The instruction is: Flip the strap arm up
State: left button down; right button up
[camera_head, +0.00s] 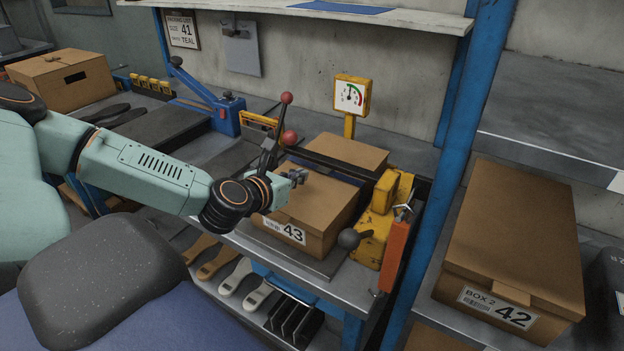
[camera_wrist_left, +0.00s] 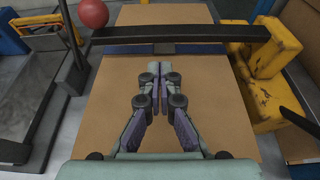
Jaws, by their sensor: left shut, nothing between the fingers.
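The strap arm, a long dark bar (camera_head: 325,163), lies down across the box labelled 43 (camera_head: 318,205). In the left wrist view the dark bar (camera_wrist_left: 200,34) spans the box lid (camera_wrist_left: 215,95), with its right end at a worn yellow block (camera_wrist_left: 262,85). My left gripper (camera_head: 299,176) is shut and empty above the lid. In the left wrist view its fingertips (camera_wrist_left: 160,70) lie together, on the near side of the bar and apart from it in the picture. My right gripper is not in view.
A red ball knob (camera_wrist_left: 92,13) on a dark lever stands left of the box. A dark ball handle (camera_head: 348,239) and an orange part (camera_head: 395,255) sit at the right. A gauge (camera_head: 351,96) stands behind. A blue post (camera_head: 462,150) rises at the right, beside box 42 (camera_head: 515,235).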

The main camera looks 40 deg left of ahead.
aim_at(311, 179)
pick_arm(q)
jog(key=shift+w+a+f+b, duration=0.2)
jog(key=shift+w+f+b, duration=0.1)
jog(key=shift+w+b, duration=0.3)
jog(key=shift+w+a+f+b, duration=0.15)
jog(key=shift+w+f+b, duration=0.15)
jog(key=shift+b, duration=0.5)
jog(key=shift+w+d+f+b, duration=0.1)
jog(key=shift+w+f+b, duration=0.05)
jog(key=shift+w+b, duration=0.6)
jog(key=shift+w+f, duration=0.2)
jog(key=shift+w, duration=0.5)
jog(key=shift+w+a+b, duration=0.25)
jog(key=shift+w+b, duration=0.1)
jog(key=shift+b, duration=0.2)
jog(key=shift+w+d, duration=0.1)
jog(key=shift+w, duration=0.05)
